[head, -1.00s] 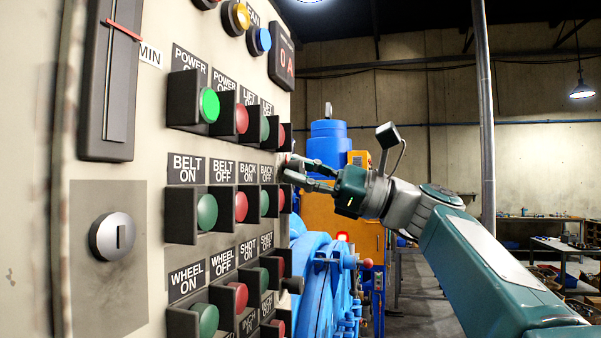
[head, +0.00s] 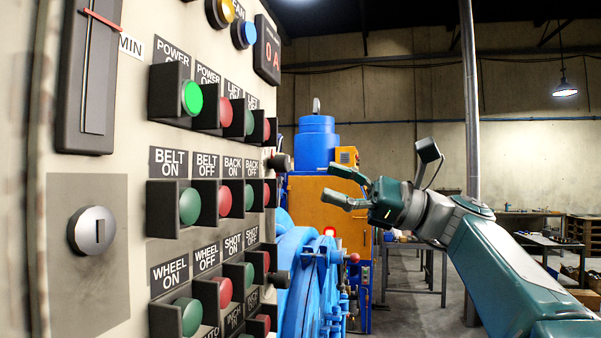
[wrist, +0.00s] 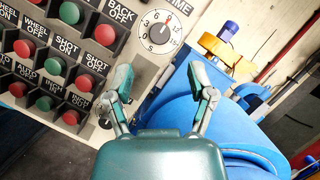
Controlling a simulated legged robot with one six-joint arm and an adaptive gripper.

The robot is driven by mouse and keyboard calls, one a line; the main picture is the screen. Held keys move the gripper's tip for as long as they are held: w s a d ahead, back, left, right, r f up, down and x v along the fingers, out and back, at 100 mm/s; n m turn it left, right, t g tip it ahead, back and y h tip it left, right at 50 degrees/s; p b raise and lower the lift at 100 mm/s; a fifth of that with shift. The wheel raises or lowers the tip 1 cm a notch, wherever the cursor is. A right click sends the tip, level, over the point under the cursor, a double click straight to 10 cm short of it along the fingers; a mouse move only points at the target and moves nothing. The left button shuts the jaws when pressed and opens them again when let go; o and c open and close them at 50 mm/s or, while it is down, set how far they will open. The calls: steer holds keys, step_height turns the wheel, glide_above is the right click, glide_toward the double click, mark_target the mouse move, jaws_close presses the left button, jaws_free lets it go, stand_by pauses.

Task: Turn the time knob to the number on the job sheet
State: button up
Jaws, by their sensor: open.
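The time knob (wrist: 158,34) sits on a round white dial under the TIME label at the panel's right edge in the wrist view. The dial's printed numbers are small, and I cannot surely read where the knob points. In the head view a dark knob (head: 281,162) sticks out edge-on from the panel's far edge, its dial face hidden. My gripper (head: 329,182) is open and empty, to the right of the knob and apart from it. In the wrist view my gripper's fingertips (wrist: 160,78) are spread below the dial. I see no job sheet.
The panel carries rows of green and red buttons (head: 190,206) in dark guards. Another knob (head: 281,280) sticks out lower down. Blue machinery (head: 300,262) stands close beyond the panel edge, with an orange cabinet (head: 325,225) behind. A grey pole (head: 470,110) stands at right.

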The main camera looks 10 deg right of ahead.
steer(key=shift+v, duration=2.4)
steer(key=shift+a, duration=0.1)
